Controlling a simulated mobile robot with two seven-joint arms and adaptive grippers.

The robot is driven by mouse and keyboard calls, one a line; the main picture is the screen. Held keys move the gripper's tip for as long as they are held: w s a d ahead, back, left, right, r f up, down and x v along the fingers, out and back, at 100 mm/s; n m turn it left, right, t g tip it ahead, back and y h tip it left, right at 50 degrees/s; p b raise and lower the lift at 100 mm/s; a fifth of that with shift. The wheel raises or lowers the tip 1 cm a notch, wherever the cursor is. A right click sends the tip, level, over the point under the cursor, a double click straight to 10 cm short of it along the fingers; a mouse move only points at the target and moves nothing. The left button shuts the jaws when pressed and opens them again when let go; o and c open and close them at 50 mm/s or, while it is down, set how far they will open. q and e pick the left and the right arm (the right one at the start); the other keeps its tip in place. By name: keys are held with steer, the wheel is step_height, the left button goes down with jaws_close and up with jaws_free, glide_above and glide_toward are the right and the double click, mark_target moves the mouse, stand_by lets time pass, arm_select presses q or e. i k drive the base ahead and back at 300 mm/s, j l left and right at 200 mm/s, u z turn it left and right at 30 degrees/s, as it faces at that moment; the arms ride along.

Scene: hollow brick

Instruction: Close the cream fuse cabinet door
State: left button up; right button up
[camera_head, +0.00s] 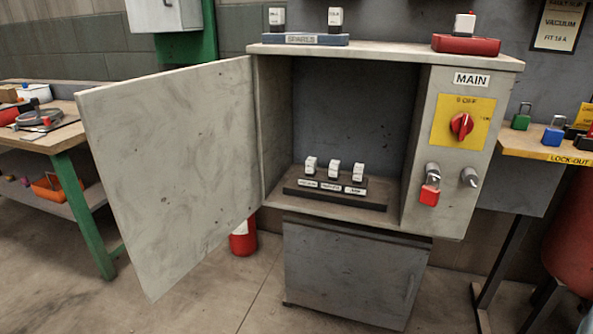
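The cream fuse cabinet (437,205) stands open in the middle of the head view. Its door (170,165) is hinged on the left side of the opening and swings wide out to the left, towards me. Inside, a dark fuse base (335,200) holds three white fuses (333,170) with labels in front. On the right panel are a red rotary switch (461,125) on a yellow plate and a red padlock (429,193) hanging from a hasp. Neither of my grippers shows in this view.
A spares rack (305,40) and a red block (466,46) sit on the cabinet top. A workbench (60,138) stands left, behind the door. A lock-out shelf (545,150) with padlocks is at right. A grey lower cabinet (350,275) stands below. The floor in front is clear.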

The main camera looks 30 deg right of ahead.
mark_target(174, 152)
steer(key=i+j+z, duration=0.35)
steer(key=j+z, duration=0.15)
steer(key=i+j+z, duration=0.3)
steer(key=j+z, duration=0.2)
steer(key=i+j+z, duration=0.15)
steer(key=j+z, duration=0.35)
steer(key=j, duration=0.25)
steer(key=j+z, duration=0.45)
steer(key=j, duration=0.25)
steer(key=k+j+z, duration=0.1)
steer(key=j+z, duration=0.4)
steer(key=j, duration=0.2)
